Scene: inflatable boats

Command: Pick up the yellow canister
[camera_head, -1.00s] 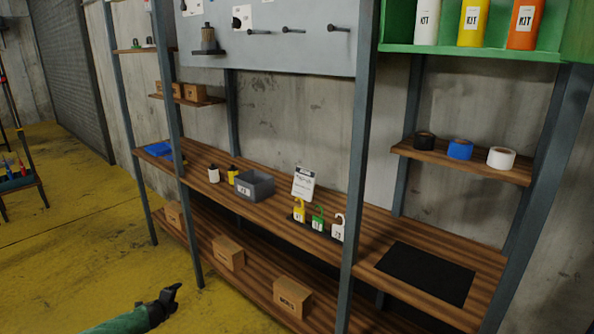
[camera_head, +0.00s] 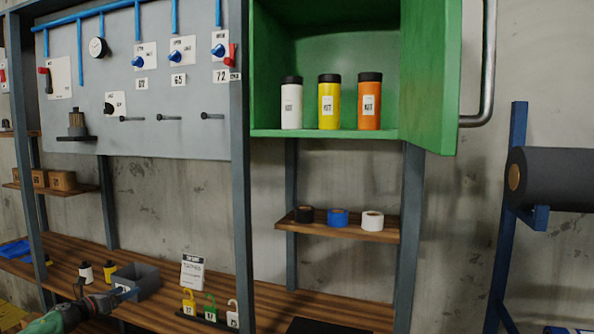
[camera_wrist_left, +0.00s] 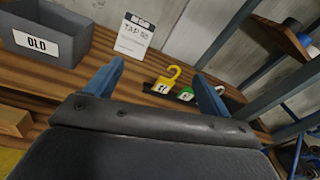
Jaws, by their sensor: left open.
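The yellow canister (camera_head: 329,102) has a black lid and a pale label. It stands upright in the open green cabinet (camera_head: 325,133), between a white canister (camera_head: 291,104) and an orange canister (camera_head: 369,102). My left gripper (camera_head: 106,292) is at the lower left of the head view, over the workbench and far below and to the left of the canister. In the left wrist view its two blue fingers (camera_wrist_left: 158,78) are apart with nothing between them. The canister is not in the wrist view. My right gripper is not in view.
The cabinet door (camera_head: 428,75) stands open on the right. Below is a shelf with tape rolls (camera_head: 338,217). The bench holds a grey bin (camera_head: 143,277), small bottles (camera_head: 109,270), a sign (camera_head: 192,272) and coloured hook tags (camera_head: 210,306). A grey post (camera_head: 240,170) rises left of the cabinet.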

